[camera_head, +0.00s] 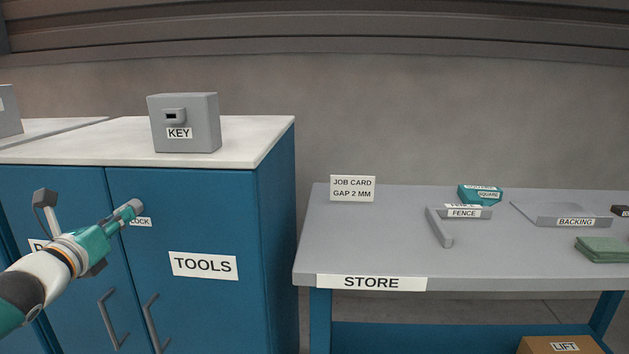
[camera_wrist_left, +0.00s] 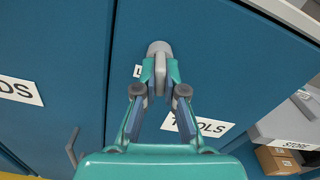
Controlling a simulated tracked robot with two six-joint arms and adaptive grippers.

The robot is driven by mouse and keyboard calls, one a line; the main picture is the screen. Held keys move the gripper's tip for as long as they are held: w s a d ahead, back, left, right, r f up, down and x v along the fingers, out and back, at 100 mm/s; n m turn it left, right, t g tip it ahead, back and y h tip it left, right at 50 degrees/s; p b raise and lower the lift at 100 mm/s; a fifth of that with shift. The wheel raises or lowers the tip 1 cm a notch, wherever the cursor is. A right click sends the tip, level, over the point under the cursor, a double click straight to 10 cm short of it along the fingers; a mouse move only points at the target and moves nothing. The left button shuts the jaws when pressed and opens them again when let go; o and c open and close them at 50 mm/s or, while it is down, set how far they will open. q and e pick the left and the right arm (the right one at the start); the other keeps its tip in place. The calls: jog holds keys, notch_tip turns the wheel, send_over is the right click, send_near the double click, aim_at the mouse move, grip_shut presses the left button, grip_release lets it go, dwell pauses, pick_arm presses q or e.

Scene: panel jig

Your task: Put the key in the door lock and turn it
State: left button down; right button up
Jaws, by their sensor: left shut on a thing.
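The blue cabinet door marked TOOLS (camera_head: 180,220) has a round grey lock (camera_wrist_left: 159,47) beside a LOCK label (camera_head: 141,222). My left gripper (camera_wrist_left: 160,88) is shut on a small grey key (camera_wrist_left: 160,72), held between the fingertips right in front of the lock. The key lines up with the lock in the left wrist view; how deep it sits and whether it has turned I cannot tell. In the head view my left gripper (camera_head: 122,216) reaches the door from the left and partly covers the label. My right gripper is in neither view.
A grey box marked KEY (camera_head: 185,125) stands on the white cabinet top (camera_head: 265,135). Two door handles (camera_head: 108,318) sit below. Right of the cabinet, the STORE table (camera_head: 375,245) bears a job card (camera_head: 352,188), a fence part (camera_head: 440,228) and a backing tray (camera_head: 530,212).

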pick_arm(q)
jog(key=shift+r+m+b, duration=0.15)
jog(key=shift+m+b, duration=0.45)
jog(key=shift+r+m, duration=0.1)
jog(key=shift+m, duration=0.2)
jog(key=shift+a, duration=0.1)
jog(key=c, duration=1.2)
grip_release()
jog(key=shift+w+f, duration=0.1)
jog(key=shift+f, duration=0.1)
jog(key=shift+s+a+f+b, duration=0.15)
jog(key=shift+s+b, duration=0.3)
jog(key=shift+s, duration=1.8)
jog(key=shift+s+a+r+b, duration=0.15)
jog(key=shift+s+b, duration=0.3)
jog(key=shift+s, duration=1.8)
jog(key=shift+f, duration=0.1)
